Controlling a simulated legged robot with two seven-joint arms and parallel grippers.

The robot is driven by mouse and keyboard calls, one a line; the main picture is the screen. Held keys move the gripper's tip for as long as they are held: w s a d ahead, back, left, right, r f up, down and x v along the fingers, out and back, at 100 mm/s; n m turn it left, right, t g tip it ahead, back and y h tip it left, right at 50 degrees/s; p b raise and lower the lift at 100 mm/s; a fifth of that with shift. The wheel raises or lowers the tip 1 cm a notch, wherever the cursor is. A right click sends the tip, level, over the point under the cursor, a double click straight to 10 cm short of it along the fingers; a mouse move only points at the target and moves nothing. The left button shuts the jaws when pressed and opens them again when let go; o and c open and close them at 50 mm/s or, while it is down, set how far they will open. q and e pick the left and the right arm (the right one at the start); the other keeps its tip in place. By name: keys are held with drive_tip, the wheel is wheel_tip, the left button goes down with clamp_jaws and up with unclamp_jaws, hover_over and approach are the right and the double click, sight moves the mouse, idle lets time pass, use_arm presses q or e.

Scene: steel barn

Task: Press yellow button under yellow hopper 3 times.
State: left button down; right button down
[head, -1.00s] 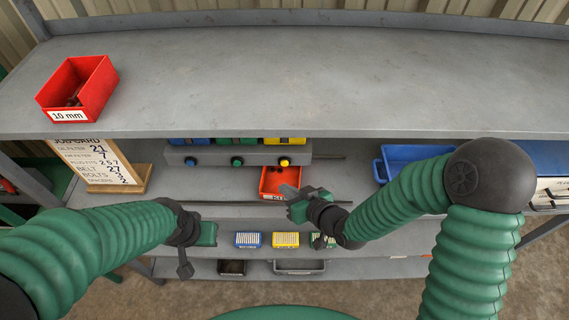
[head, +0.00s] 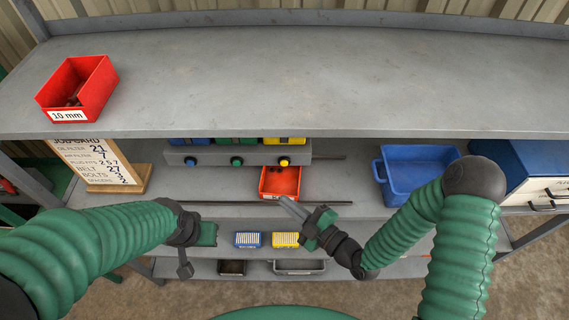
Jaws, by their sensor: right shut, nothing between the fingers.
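The yellow button (head: 284,162) is on the front of a grey dispenser bar under the bench top, at its right end. The yellow hopper (head: 285,141) is just above it, mostly hidden by the bench top. A green button (head: 237,162) and a blue button (head: 190,161) are to its left. My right gripper (head: 290,207) is shut and empty, pointing up and left, below the yellow button and apart from it. My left gripper (head: 184,268) hangs low at the left, near the lower shelf; its fingers are too unclear to tell.
A red bin (head: 281,183) lies under the yellow button, just beyond my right gripper. Small blue (head: 247,240) and yellow (head: 285,240) boxes are on the lower shelf. A blue tray (head: 412,170) is at the right. A job card (head: 97,162) stands at the left.

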sight(284, 163)
drive_tip(key=w, duration=0.9)
idle(2.0)
drive_tip(key=shift+w+b, duration=0.3)
drive_tip(key=shift+b, duration=0.1)
drive_tip(key=shift+w, duration=0.4)
idle(0.6)
drive_tip(key=shift+s+b, duration=0.35)
drive_tip(key=shift+s, duration=0.45)
